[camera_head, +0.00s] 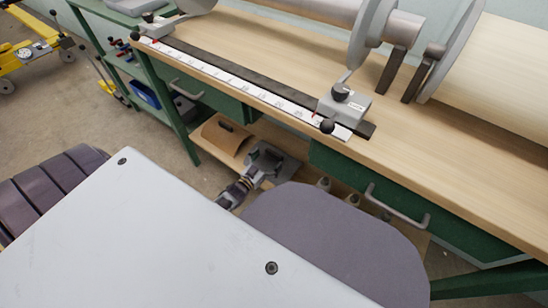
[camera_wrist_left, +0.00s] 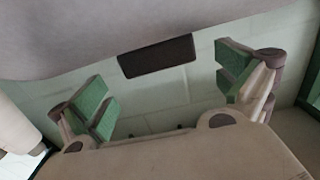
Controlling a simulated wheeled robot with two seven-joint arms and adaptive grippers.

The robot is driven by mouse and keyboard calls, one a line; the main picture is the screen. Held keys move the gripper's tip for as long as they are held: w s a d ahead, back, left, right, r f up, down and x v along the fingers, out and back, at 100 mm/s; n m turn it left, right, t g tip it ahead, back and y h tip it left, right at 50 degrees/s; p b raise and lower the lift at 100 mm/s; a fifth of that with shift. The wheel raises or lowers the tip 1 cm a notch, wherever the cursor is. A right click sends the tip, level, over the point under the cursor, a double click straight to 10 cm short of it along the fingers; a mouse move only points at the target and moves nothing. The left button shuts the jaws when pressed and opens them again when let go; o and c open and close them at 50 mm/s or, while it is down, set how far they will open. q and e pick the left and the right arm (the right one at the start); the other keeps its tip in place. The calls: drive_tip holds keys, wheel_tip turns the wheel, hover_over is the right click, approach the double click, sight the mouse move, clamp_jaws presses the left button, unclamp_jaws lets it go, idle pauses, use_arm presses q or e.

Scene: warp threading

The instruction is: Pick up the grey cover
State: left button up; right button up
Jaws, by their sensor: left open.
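The grey cover (camera_head: 290,167) lies on the low shelf under the bench, partly hidden by my left gripper (camera_head: 266,154). In the left wrist view the cover (camera_wrist_left: 70,35) is a broad pale grey surface across the top, with a dark block-shaped handle (camera_wrist_left: 157,56) on its edge. My left gripper (camera_wrist_left: 168,88) is open, its green-padded fingers well apart on either side of the handle in that picture. I see clear gaps between the pads and the handle. My right gripper is in neither view.
A wooden curved cover (camera_head: 222,138) with a dark handle lies left of the grey one. Above is the wooden bench top (camera_head: 300,55) with a scale rail and roller. Green drawers (camera_head: 400,205) hang at the right, with small metal parts (camera_head: 353,200) below.

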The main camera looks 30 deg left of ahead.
sight(274, 153)
use_arm(q)
drive_tip(key=shift+w+d+b, duration=0.15)
drive_tip(key=shift+w+b, duration=0.85)
drive_tip(key=shift+w, duration=1.05)
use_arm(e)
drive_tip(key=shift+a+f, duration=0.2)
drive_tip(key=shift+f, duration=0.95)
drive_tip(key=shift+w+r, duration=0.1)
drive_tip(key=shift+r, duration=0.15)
use_arm(q)
drive_tip(key=shift+c, duration=1.3)
drive_tip(key=c, duration=0.7)
drive_tip(key=shift+c, duration=0.6)
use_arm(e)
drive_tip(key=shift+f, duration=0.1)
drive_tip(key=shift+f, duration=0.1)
use_arm(q)
drive_tip(key=shift+r, duration=0.1)
